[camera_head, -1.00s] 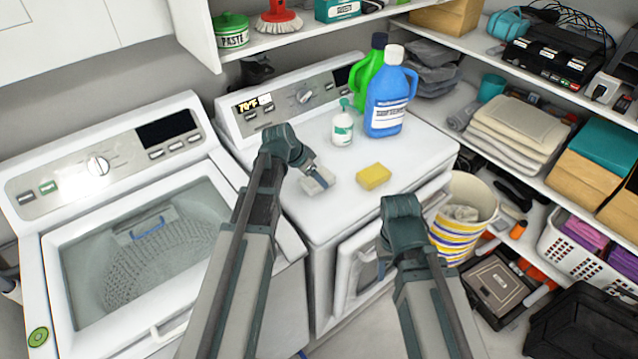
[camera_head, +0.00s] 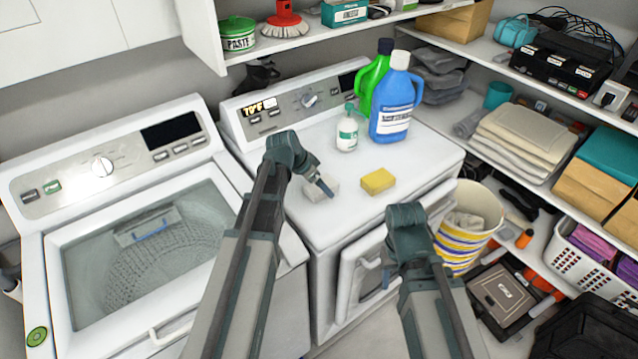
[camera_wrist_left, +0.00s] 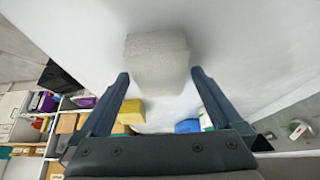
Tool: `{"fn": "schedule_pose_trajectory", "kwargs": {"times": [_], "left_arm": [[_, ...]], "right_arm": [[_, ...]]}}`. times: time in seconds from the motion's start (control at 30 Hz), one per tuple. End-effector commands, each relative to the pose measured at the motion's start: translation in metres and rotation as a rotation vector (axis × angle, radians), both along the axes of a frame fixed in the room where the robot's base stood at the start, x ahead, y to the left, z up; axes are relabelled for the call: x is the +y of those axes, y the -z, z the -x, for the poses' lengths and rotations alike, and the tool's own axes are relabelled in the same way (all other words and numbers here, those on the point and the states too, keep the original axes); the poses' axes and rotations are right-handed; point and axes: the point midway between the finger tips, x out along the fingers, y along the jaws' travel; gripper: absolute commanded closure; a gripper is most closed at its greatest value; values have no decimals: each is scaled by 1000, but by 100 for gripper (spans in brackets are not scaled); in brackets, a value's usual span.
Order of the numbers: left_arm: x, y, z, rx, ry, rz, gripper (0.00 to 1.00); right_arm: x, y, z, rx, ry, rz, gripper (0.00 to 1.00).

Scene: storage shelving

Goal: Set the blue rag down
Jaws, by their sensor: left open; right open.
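A pale grey, block-like piece (camera_head: 319,190) lies on top of the dryer (camera_head: 290,205). I cannot tell whether it is the rag; it looks grey, not blue, and no clearly blue rag shows. My left gripper (camera_head: 324,187) is open right at this piece. In the left wrist view the grey piece (camera_wrist_left: 158,65) sits just beyond and between the spread fingertips (camera_wrist_left: 160,76), with no finger seen pressing on it. My right gripper (camera_head: 388,278) is open and empty by the dryer's open front door (camera_head: 362,275); its fingers are partly hidden.
A yellow sponge (camera_head: 378,181) lies right of the grey piece. A spray bottle (camera_head: 347,134), a blue jug (camera_head: 394,105) and a green jug (camera_head: 370,80) stand behind. An open washer (camera_head: 135,235) is at left. A striped bucket (camera_head: 466,230) stands right of the dryer.

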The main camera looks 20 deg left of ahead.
Motion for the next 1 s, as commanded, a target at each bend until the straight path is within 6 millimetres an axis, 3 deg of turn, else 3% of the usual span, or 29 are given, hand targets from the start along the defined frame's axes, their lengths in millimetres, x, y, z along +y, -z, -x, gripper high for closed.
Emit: {"fn": "schedule_pose_trajectory", "kwargs": {"times": [0.27, 0.73, 1.0], "left_arm": [[6, -25, 9, 0, 0, 0, 0], [29, -94, 38, 0, -2, 0, 0], [36, -108, 46, 0, 0, 0, 0]], "right_arm": [[0, -25, 0, 0, 0, 0, 50], [0, -94, 0, 0, -2, 0, 50], [0, -108, 0, 0, 4, -1, 50]]}}
